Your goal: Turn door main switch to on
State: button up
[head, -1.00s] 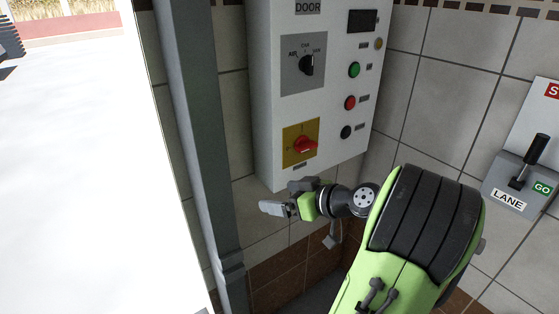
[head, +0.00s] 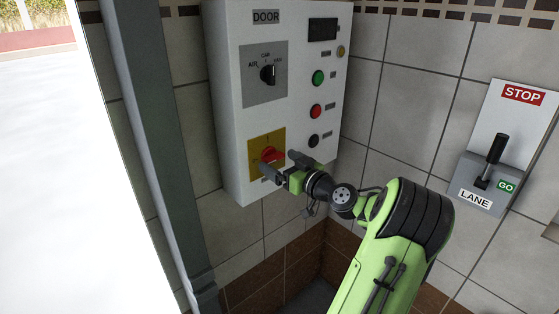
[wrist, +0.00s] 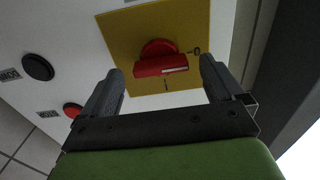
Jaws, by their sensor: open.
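The door main switch is a red rotary knob (head: 271,156) on a yellow plate (head: 256,147), low on the white DOOR control box (head: 232,85). In the wrist view the red knob (wrist: 160,62) sits on the yellow plate (wrist: 195,25) with an "I" and a "0" mark beside it. My gripper (head: 281,163) is at the knob in the head view. In the wrist view my gripper (wrist: 162,80) is open, with one finger on each side of the knob. Whether the fingers touch it cannot be told.
Above the switch is a black selector (head: 268,74). A green button (head: 318,78), a red button (head: 316,111) and a black button (head: 313,140) line the box's right side. A LANE lever (head: 492,160) is on the right wall. A grey post (head: 150,130) stands left of the box.

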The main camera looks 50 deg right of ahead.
jog(key=shift+w+d, duration=0.1)
jog(key=shift+w, duration=0.45)
jog(key=c, duration=1)
jog(key=shift+c, duration=0.2)
